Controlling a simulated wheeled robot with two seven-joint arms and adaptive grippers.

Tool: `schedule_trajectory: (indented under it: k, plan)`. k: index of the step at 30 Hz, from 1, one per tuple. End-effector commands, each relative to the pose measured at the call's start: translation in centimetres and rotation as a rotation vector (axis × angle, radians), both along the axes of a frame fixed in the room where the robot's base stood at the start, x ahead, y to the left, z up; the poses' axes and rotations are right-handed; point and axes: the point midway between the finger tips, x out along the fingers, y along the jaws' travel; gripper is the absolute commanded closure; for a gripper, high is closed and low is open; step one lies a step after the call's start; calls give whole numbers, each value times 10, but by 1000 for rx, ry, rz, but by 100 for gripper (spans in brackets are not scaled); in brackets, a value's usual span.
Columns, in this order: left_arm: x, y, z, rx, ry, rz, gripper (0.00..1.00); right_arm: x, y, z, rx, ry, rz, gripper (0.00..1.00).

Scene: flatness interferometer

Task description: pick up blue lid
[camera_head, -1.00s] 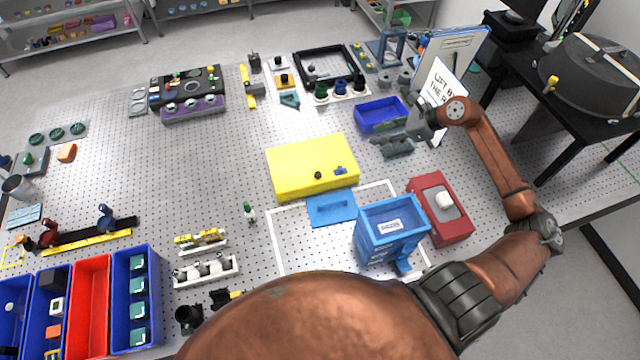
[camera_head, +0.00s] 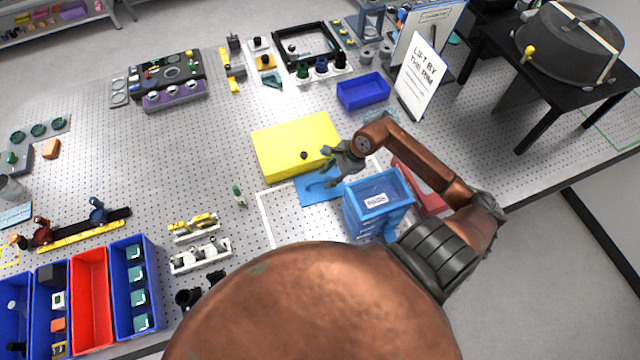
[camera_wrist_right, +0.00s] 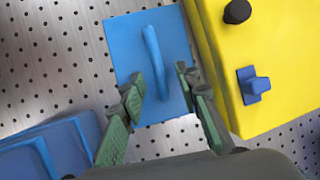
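The blue lid (camera_head: 318,188) is a flat blue plate with a raised bar handle, lying on the perforated table in front of the yellow box. In the right wrist view the lid (camera_wrist_right: 127,55) lies below my gripper, and its handle (camera_wrist_right: 155,60) stands between the finger lines. My right gripper (camera_head: 331,172) is open over the lid; in the wrist view its two green fingers (camera_wrist_right: 160,85) are spread with the lid between and beyond them. I cannot tell whether they touch it. The left gripper is not in view.
The yellow box (camera_head: 290,145) stands right behind the lid. The blue open-topped box (camera_head: 378,192) with a label is just right of it, with a red block (camera_head: 425,190) beyond. A blue tray (camera_head: 362,91) and a sign stand farther back.

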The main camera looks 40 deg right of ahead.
Motion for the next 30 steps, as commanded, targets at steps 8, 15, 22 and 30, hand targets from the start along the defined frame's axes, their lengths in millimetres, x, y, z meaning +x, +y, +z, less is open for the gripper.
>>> schedule_trajectory:
  k: [8, 15, 22, 30]
  plan:
    - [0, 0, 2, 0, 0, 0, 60, 3, 3, -10, -1, 0, 1, 70]
    - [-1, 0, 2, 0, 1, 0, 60, 3, 3, -10, -1, 0, 1, 81]
    - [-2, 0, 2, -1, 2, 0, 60, 3, 3, -9, -1, 0, 1, 97]
    - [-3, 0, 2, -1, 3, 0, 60, 3, 3, -9, 0, 0, 1, 100]
